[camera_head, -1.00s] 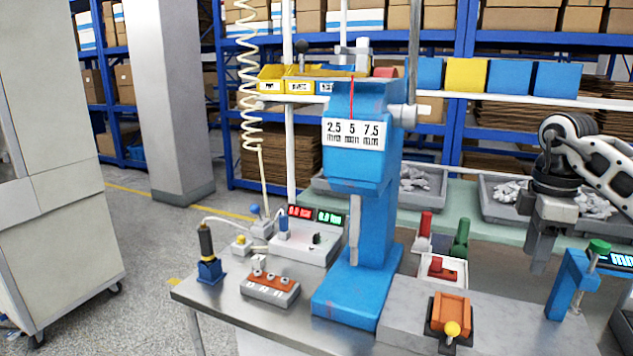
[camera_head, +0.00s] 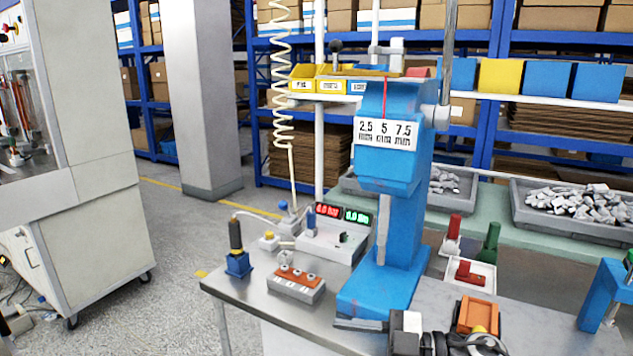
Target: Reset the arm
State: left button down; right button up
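My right gripper (camera_head: 345,325) is low in the view, with its grey body and dark wrist at the bottom edge. It points left, in front of the base of the blue press. No object shows in it, and I cannot tell whether its fingers are apart. The blue press (camera_head: 392,155) with a 2.5, 5, 7.5 scale stands upright on the metal table. An orange block (camera_head: 477,314) in a dark holder is just right of the gripper, partly hidden by my wrist. My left gripper is not in view.
On the table are an orange-topped terminal block (camera_head: 296,284), a blue-based tool stand (camera_head: 238,262), a box with lit displays (camera_head: 334,235) and a red-handled white tray (camera_head: 468,272). A blue frame (camera_head: 603,295) stands at right. A cabinet (camera_head: 85,200) stands on the left floor.

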pick_arm(q)
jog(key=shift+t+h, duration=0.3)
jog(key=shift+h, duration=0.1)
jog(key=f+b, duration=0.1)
jog(key=b, duration=0.2)
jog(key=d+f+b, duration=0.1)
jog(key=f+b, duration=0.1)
jog(key=b, duration=0.2)
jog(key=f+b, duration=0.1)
jog(key=b, duration=0.2)
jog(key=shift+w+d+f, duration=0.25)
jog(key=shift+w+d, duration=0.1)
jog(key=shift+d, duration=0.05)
pick_arm(e)
jog(key=s+d+f+m+t+h, duration=0.2)
jog(key=s+d+f+m+h, duration=0.1)
jog(key=f, duration=0.6)
jog(key=s+d+f+m+t+h, duration=0.2)
jog(key=s+d+f+m+h, duration=0.1)
jog(key=s+f+m+h, duration=0.3)
jog(key=s+d+f+m+t+h, duration=0.2)
jog(key=s+f+m+h, duration=0.3)
jog(key=f, duration=0.8)
jog(key=s+d+m, duration=0.1)
jog(key=s+m, duration=0.1)
jog(key=m, duration=0.2)
jog(key=shift+s+f+m+t, duration=0.2)
jog(key=shift+s+m+t, duration=0.1)
jog(key=shift+s+t, duration=0.1)
